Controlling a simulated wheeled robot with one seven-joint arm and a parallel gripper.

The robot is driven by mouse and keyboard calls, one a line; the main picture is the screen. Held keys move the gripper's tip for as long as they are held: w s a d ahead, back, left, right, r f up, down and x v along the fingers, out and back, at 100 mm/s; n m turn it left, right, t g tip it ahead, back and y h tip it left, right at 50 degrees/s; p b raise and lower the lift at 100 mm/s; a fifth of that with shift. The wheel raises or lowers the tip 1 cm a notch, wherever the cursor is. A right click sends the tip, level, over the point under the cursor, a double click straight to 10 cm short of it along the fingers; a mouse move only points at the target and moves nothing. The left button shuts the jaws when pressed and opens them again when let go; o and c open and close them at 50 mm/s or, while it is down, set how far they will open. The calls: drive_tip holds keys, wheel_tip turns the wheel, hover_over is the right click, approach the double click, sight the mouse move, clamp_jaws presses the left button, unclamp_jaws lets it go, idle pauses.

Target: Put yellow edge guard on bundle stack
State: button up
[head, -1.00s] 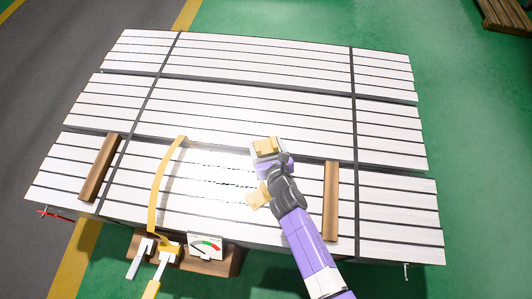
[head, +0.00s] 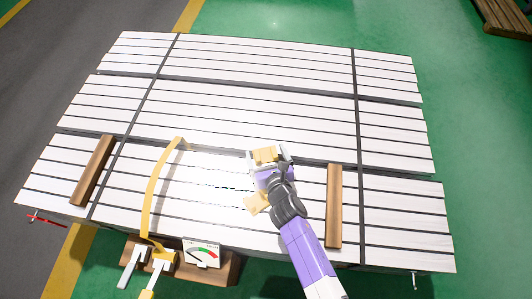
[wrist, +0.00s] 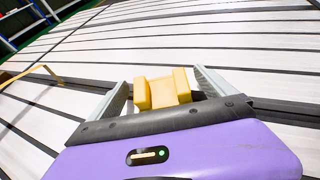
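The yellow edge guard (head: 264,155) is a small channel-like block at the middle of the bundle stack (head: 225,115), near the long dark line between its middle and front rows. In the wrist view the guard (wrist: 163,90) lies between my two fingers, with a gap on each side. My gripper (head: 268,154) is open around it; its fingers also show in the wrist view (wrist: 163,88). The guard appears to rest on the white boards, but its underside is hidden. The stack is wide, of white boards with dark gaps and dark cross bands.
A yellow strap (head: 152,190) curves over the front left to a tensioner (head: 160,262) beside a dial gauge (head: 202,252). Wooden battens (head: 93,170) (head: 334,205) lie left and right. Another yellow piece (head: 256,203) shows beside my wrist. The back rows are clear.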

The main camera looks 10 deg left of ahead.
drive_tip(key=shift+r, duration=0.25)
drive_tip(key=p+v, duration=0.4)
drive_tip(key=v, duration=0.8)
drive_tip(key=shift+f+p, duration=0.1)
drive_tip(key=shift+p, duration=0.2)
drive_tip(key=s+d+m, duration=0.2)
drive_tip(key=s+m, duration=0.1)
drive_tip(key=s+d+r+m, duration=0.1)
drive_tip(key=s+d+m, duration=0.1)
drive_tip(key=d+m, duration=0.1)
drive_tip(key=s+d+m, duration=0.3)
drive_tip(key=shift+s+d+r+h, duration=0.15)
drive_tip(key=shift+s+r+h, duration=0.1)
drive_tip(key=shift+s+h, duration=0.1)
drive_tip(key=s+d+r+m+t+h, duration=0.1)
drive_tip(key=s+d+r+m+h, duration=0.1)
drive_tip(key=s+d+r+m, duration=0.4)
drive_tip(key=s+d+r+m+t+h, duration=0.1)
drive_tip(key=s+d+r+m, duration=0.5)
drive_tip(key=s+r+m, duration=0.8)
wheel_tip(320, 180, up, 4)
drive_tip(key=m+h, duration=0.1)
drive_tip(key=m, duration=1)
drive_tip(key=shift+s+d, duration=0.25)
